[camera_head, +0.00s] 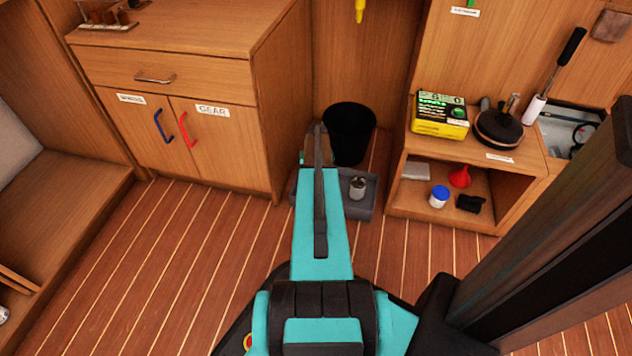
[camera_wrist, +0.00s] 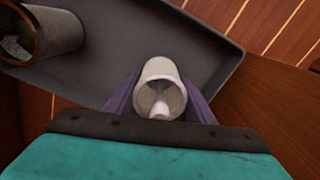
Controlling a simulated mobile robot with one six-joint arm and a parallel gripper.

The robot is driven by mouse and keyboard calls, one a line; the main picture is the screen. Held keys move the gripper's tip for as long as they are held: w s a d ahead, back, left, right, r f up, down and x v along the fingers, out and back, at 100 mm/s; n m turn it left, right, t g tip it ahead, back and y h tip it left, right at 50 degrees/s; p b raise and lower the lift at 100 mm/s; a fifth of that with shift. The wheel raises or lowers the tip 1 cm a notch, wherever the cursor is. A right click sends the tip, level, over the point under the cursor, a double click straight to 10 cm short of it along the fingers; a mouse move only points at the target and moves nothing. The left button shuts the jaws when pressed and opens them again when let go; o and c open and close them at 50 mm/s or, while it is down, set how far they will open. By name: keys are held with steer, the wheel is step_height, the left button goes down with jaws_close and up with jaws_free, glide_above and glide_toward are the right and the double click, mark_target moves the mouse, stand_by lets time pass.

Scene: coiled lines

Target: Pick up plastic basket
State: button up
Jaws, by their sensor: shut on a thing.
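A small pale, cup-shaped plastic basket (camera_wrist: 160,86), open at the top with a whitish stub inside, stands between my gripper's fingers in the wrist view. My gripper (camera_wrist: 160,98) is shut on it, with one dark purple finger on each side. The basket is over the dark grey tray (camera_wrist: 235,62); I cannot tell whether it still touches it. In the head view my arm hides the basket and the fingers. The tray (camera_head: 360,208) lies on the floor there.
A grey canister (camera_wrist: 42,35) stands on the tray near the gripper, also in the head view (camera_head: 357,187). A black bin (camera_head: 349,132) stands behind. A drawer cabinet (camera_head: 190,100) is at left, a shelf unit (camera_head: 470,165) at right. Floor in front is clear.

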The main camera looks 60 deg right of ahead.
steer(key=shift+r, duration=0.1)
step_height(320, 180, up, 10)
steer(key=p, duration=0.4)
stand_by(0.8)
